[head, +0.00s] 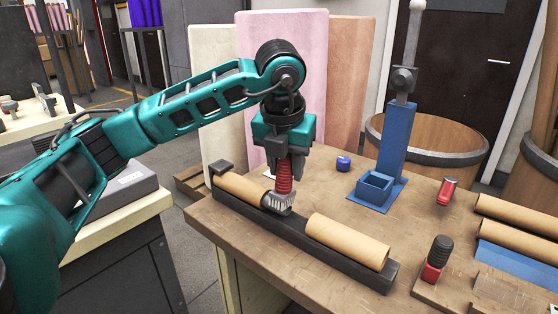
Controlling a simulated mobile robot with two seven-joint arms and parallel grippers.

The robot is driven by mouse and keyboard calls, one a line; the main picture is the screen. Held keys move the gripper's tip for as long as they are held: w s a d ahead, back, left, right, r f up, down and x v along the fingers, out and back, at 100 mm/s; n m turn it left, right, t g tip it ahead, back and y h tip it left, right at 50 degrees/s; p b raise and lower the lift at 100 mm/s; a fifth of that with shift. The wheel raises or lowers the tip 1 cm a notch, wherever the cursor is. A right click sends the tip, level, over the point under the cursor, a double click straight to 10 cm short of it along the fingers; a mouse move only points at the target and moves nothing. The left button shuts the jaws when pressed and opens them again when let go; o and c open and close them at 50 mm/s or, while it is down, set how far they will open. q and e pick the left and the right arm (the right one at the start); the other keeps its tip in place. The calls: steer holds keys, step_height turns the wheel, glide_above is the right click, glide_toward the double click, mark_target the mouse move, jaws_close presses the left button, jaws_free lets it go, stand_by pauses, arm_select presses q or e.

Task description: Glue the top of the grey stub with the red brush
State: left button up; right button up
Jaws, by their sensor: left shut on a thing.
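My left gripper (285,153) points down over the table and is shut on the red brush (284,180). The brush is upright, with a ribbed red handle. Its grey bristle head (280,203) is low over the dark cradle (318,235), at the gap between two tan rolls, a far one (240,188) and a near one (347,241). I cannot tell whether the bristles touch anything. I cannot pick out the grey stub for certain; the brush head may hide it. My right gripper is out of view.
A blue stand (392,150) with a small bin (375,187) is behind the cradle. A small blue object (343,163), a red object (447,190), a black-knobbed red tool (435,260) and more tan rolls (518,214) lie to the right. The table (415,212) is bare between them.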

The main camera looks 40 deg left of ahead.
arm_select(q)
steer(key=shift+d, duration=0.2)
steer(key=shift+f, duration=0.1)
steer(key=shift+a, duration=1.5)
steer(key=shift+d, duration=1.5)
steer(key=shift+r+p, duration=0.6)
steer(key=shift+r, duration=0.3)
